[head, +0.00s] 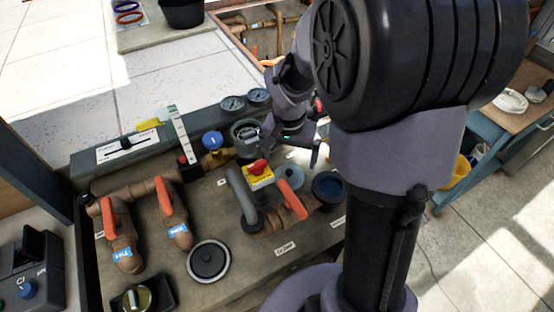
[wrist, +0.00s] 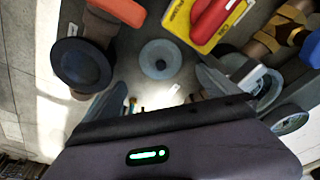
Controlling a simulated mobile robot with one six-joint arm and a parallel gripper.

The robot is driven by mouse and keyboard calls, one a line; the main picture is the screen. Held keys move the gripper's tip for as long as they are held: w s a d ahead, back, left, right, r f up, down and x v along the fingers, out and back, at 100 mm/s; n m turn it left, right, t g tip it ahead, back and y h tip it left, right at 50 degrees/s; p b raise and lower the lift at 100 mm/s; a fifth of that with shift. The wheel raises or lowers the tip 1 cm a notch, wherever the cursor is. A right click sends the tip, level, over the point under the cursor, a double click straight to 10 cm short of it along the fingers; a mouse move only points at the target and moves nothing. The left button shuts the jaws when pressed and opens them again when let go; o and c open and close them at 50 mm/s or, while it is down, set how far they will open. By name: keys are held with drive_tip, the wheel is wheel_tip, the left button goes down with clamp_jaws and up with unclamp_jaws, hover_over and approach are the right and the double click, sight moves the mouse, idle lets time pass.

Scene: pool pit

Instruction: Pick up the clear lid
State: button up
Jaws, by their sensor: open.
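A round, pale blue-grey disc with a small darker centre, which looks like the clear lid (head: 289,178), lies on the bench in the head view. It shows whole in the wrist view (wrist: 160,50), flat and near the top middle. My gripper (head: 290,157) is open and empty, pointing down just behind the disc in the head view. In the wrist view the fingertips (wrist: 163,92) are spread to the left and right below the disc, not touching it. The gap between fingers and disc is hard to judge.
Close around the disc stand a dark cup with blue inside (head: 328,188), an orange-handled valve (head: 291,199) and a red knob on a yellow plate (head: 258,173). An open grey pot (head: 246,130) stands behind. A black round cap (head: 208,261) lies front left.

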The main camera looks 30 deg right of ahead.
sight(289, 172)
wheel_tip(289, 172, down, 2)
drive_tip(key=shift+w+f, duration=0.15)
drive_tip(key=shift+f, duration=0.05)
drive_tip(key=f+b, duration=0.1)
drive_tip(key=f, duration=0.3)
drive_tip(key=f+b, duration=0.1)
drive_tip(key=f, duration=0.1)
drive_tip(key=shift+w+d+f+b, duration=0.25)
drive_tip(key=shift+w+d+b, duration=0.1)
drive_tip(key=shift+r, duration=0.1)
drive_tip(key=shift+c, duration=0.4)
drive_tip(key=c, duration=1.2)
